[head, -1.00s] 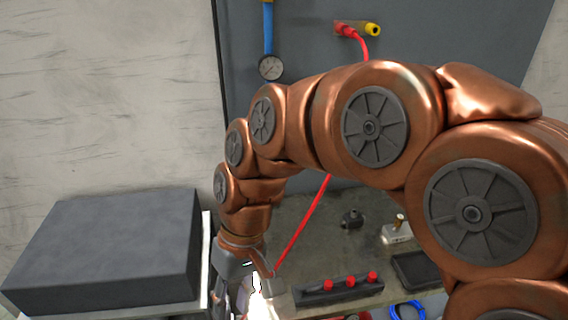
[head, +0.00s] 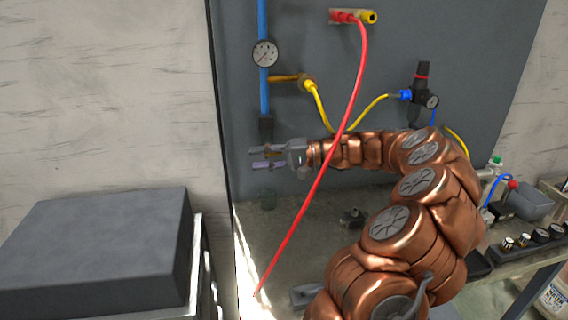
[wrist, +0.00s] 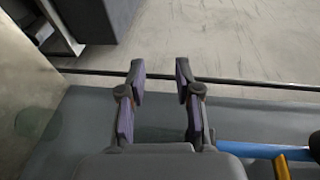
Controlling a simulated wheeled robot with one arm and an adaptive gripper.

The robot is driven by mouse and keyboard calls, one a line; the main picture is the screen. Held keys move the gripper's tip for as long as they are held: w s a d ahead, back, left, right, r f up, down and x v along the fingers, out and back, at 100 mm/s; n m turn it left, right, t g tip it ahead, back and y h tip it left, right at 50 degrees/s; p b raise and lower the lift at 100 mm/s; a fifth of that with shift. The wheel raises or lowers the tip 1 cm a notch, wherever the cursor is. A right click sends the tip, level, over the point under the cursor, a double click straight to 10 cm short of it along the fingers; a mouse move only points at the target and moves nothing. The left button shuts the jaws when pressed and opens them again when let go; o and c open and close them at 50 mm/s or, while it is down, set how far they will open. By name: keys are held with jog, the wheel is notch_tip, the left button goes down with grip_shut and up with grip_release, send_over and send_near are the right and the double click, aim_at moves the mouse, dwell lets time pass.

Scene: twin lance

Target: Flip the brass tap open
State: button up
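My gripper (head: 254,158) is open, reaching left across the grey panel, just below the dark lower end fitting (head: 266,124) of a vertical blue pipe (head: 263,95). A small brass-coloured bit shows between its fingers in the head view, too small to tell if it is the tap. A brass branch (head: 285,79) leaves the pipe above my gripper and meets a yellow hose. In the wrist view the two fingers (wrist: 160,75) stand apart with nothing clear between them. The blue pipe (wrist: 250,150) and a brass piece (wrist: 282,165) lie to their right. No tap handle can be made out for certain.
A gauge (head: 264,53) sits on the blue pipe. A red hose (head: 325,175) hangs in front of my arm. A dark block (head: 100,235) stands at left. A regulator (head: 424,95) and yellow hoses are at right. The bench under my gripper is mostly clear.

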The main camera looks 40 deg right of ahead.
aim_at(278, 154)
jog(key=s+d+f+m+t+h+b, duration=0.1)
jog(key=d+f+m+t+h, duration=0.3)
jog(key=d, duration=1.1)
jog(key=shift+t+y, duration=0.3)
jog(key=shift+y, duration=0.2)
jog(key=shift+f+p+x, duration=0.2)
jog(key=shift+p+x, duration=0.1)
jog(key=shift+x, duration=0.9)
jog(key=shift+f+p+x, duration=0.2)
jog(key=shift+p+x, duration=0.1)
jog(key=shift+x, duration=0.95)
jog(key=shift+f+p+x, duration=0.2)
jog(key=shift+p+x, duration=0.1)
jog(key=shift+x, duration=0.9)
grip_shut()
